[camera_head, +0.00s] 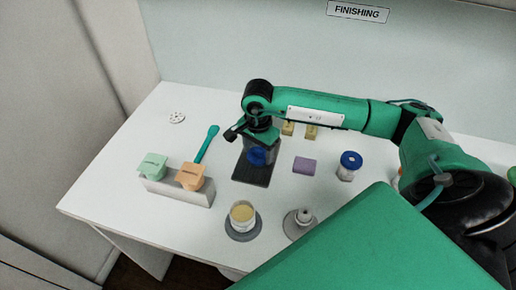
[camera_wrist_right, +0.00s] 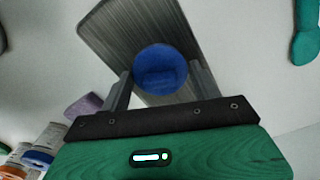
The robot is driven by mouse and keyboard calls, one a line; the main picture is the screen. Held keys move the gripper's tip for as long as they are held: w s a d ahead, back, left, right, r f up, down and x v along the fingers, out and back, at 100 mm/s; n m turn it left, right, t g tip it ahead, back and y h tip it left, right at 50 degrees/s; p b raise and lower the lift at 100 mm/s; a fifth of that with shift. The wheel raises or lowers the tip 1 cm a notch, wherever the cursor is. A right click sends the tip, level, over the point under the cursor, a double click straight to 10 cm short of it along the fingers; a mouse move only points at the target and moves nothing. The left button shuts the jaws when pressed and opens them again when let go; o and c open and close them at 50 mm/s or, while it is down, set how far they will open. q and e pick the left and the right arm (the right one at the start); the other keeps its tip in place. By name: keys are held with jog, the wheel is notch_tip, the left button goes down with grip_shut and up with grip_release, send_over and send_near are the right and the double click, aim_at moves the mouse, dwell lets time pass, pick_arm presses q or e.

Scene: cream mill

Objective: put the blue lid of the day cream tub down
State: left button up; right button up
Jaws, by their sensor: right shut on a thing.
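My right gripper (camera_head: 259,152) reaches down over a dark grey ribbed mat (camera_head: 250,179) in the middle of the table. It is shut on the round blue lid (camera_head: 256,157). In the right wrist view the lid (camera_wrist_right: 160,68) sits between the two fingers, with the ribbed mat (camera_wrist_right: 112,32) behind it. I cannot tell how large the gap between lid and mat is. An open tub with pale yellow content (camera_head: 242,213) stands on a grey disc at the front; its label is not readable. My left gripper is not in view.
A jar with a blue lid (camera_head: 349,166) and a purple block (camera_head: 304,165) stand right of the mat. A white holder (camera_head: 178,193) with a green and an orange piece stands left, near a teal spatula (camera_head: 206,143). A small metal piece on a disc (camera_head: 299,222) stands in front.

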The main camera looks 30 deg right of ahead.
jog(key=shift+f+b, duration=0.2)
jog(key=shift+b, duration=0.1)
jog(key=o, duration=0.9)
jog(key=shift+r, duration=0.1)
jog(key=shift+o, duration=0.2)
